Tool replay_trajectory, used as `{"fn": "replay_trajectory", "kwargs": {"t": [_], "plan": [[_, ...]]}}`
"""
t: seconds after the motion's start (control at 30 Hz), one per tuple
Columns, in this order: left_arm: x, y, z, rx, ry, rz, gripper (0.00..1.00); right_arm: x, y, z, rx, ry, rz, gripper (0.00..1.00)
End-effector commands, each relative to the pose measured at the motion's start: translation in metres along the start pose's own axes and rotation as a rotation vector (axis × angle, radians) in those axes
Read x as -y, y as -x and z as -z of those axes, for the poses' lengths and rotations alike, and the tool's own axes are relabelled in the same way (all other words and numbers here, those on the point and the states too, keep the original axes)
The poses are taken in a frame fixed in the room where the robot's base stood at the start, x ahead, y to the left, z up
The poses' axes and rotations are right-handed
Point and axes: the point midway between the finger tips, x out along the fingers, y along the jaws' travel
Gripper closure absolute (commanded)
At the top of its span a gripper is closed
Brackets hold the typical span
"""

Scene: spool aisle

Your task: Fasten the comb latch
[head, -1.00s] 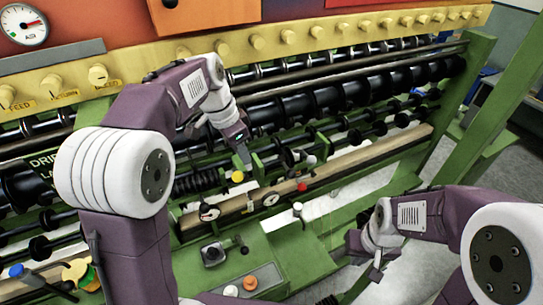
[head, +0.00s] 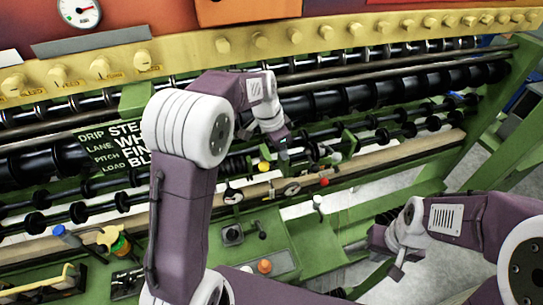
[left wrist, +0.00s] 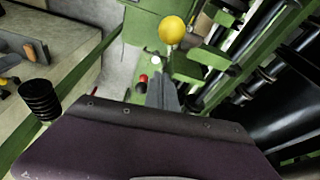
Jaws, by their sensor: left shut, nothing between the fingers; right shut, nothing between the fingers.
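I cannot tell for certain which part is the comb latch. A yellow ball knob (head: 264,166) sits on the green machine just left of and below my left gripper (head: 284,153). In the left wrist view this yellow knob (left wrist: 173,29) is beyond the closed fingertips (left wrist: 166,82), with no clear contact. A red knob (head: 324,182) and a white knob (head: 317,200) stand lower right of that gripper. My left gripper is shut and empty, pointing down at the rail. My right gripper (head: 393,266) is shut and empty, low at the right, away from the knobs.
Long black rollers (head: 330,100) run behind the left gripper. A wooden rail (head: 390,160) crosses in front. A lettered sign (head: 112,150) stands left of my left arm. Grey floor (head: 352,202) shows at the right.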

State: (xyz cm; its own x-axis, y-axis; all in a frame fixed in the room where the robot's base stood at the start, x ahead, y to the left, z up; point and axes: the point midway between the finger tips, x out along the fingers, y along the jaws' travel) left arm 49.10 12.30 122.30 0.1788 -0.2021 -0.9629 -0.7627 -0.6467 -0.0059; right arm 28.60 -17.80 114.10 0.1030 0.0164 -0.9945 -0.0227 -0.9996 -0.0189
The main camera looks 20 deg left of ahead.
Motion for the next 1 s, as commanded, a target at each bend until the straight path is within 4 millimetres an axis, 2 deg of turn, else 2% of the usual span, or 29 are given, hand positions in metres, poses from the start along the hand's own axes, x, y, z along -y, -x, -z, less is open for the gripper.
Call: {"fn": "replay_trajectory", "kwargs": {"t": [0.07,0.3,0.47,0.77,1.0], "plan": [[-0.001,-0.015,0.000,0.004,0.001,-0.004,1.00,0.000,0.006,0.001,0.000,0.000,0.000,1.00],[0.001,-0.004,-0.031,0.001,0.003,0.001,1.00,0.000,0.019,0.002,0.000,0.000,0.000,1.00],[0.000,-0.003,-0.038,0.000,0.001,0.002,1.00,0.000,0.020,0.002,0.000,0.000,0.000,1.00],[0.000,-0.004,-0.038,-0.001,0.001,0.001,1.00,0.000,0.019,0.002,0.000,0.000,0.000,1.00],[0.001,-0.008,-0.044,-0.046,0.004,-0.002,1.00,0.000,-0.002,0.000,0.000,0.000,0.000,1.00]]}}
